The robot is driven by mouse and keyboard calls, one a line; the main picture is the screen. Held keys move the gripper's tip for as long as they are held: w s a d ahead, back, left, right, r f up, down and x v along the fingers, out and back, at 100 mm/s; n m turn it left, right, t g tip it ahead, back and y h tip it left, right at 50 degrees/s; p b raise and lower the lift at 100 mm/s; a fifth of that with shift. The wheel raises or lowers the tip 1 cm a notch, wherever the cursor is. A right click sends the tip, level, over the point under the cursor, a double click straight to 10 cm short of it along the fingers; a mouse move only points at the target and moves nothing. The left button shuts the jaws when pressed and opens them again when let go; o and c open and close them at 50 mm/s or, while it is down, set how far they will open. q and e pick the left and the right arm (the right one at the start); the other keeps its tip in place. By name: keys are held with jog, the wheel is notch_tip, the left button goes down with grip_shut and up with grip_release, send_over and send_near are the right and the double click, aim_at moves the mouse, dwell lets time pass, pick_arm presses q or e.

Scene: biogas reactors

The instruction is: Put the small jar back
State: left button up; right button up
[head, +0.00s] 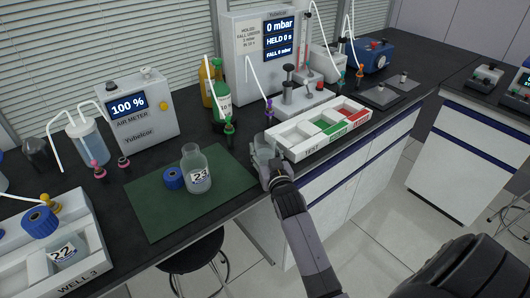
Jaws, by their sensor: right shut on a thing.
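My right gripper (268,170) reaches in from the bottom and is at the table's front edge, between the green mat and the white test tray. It is shut on what looks like a small clear jar (264,147), mostly hidden by the fingers. The white test tray (287,143), with green and red compartments, is just right of the gripper. My left gripper is not in view.
On the green mat (150,215) stand an open bottle labelled 24 (197,170) and a blue cap (174,179). A white well tray (85,262) holds jar 22 (64,252) at the left. Green and amber bottles stand behind. A stool (193,250) is below the table.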

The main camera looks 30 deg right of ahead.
jog(key=shift+f, duration=0.1)
jog(key=o, duration=1.4)
jog(key=shift+r, duration=0.2)
jog(key=shift+s+a+f, duration=0.1)
jog(key=shift+s, duration=0.25)
jog(key=v, duration=1.1)
jog(key=shift+b, duration=0.3)
jog(key=shift+s, duration=0.15)
